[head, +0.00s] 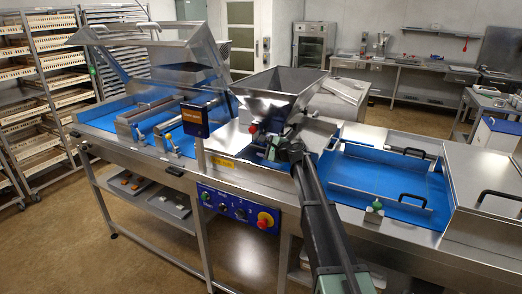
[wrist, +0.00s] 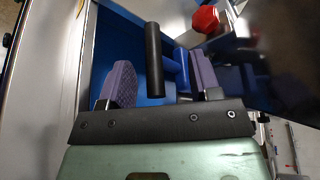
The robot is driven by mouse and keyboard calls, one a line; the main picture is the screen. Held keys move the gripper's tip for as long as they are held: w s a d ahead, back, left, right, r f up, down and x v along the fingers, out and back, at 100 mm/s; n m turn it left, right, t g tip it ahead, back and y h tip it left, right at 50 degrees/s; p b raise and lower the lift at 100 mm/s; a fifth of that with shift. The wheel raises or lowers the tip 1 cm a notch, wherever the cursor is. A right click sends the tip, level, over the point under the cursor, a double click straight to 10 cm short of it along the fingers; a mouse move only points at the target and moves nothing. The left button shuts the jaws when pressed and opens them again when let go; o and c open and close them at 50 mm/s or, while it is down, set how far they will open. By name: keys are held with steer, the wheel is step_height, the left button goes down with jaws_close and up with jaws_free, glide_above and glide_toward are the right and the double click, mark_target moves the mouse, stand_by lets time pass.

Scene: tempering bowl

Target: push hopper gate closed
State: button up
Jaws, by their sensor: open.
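The steel hopper (head: 278,88) stands over the middle of the conveyor machine, its wide mouth upward. My gripper (head: 271,149) is just below the hopper. In the wrist view my gripper (wrist: 160,62) has its two purple-padded fingers spread apart. A black cylindrical handle (wrist: 154,60) shows between the fingers, with a gap on each side; it looks like the gate's handle, but I cannot tell whether the gate is open or shut. A red knob (wrist: 205,19) is beyond the right finger; it also shows under the hopper in the head view (head: 253,128). The gate plate is not clearly visible.
The blue belt (head: 365,186) runs right of my arm, with black-handled frames over it. A control panel (head: 238,208) with a red stop button is on the machine's front. A small display box (head: 194,120) stands left of the hopper. Tray racks are at far left.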

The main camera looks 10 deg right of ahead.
steer(key=shift+x, duration=0.85)
steer(key=shift+s+a, duration=0.1)
jaws_close()
steer(key=shift+w+d, duration=0.9)
steer(key=shift+w, duration=0.25)
jaws_free()
steer(key=shift+s, duration=0.15)
steer(key=p+v, duration=0.2)
steer(key=v, duration=0.8)
steer(key=shift+s+d+r, duration=0.15)
steer(key=shift+s, duration=0.1)
steer(key=shift+c, duration=0.3)
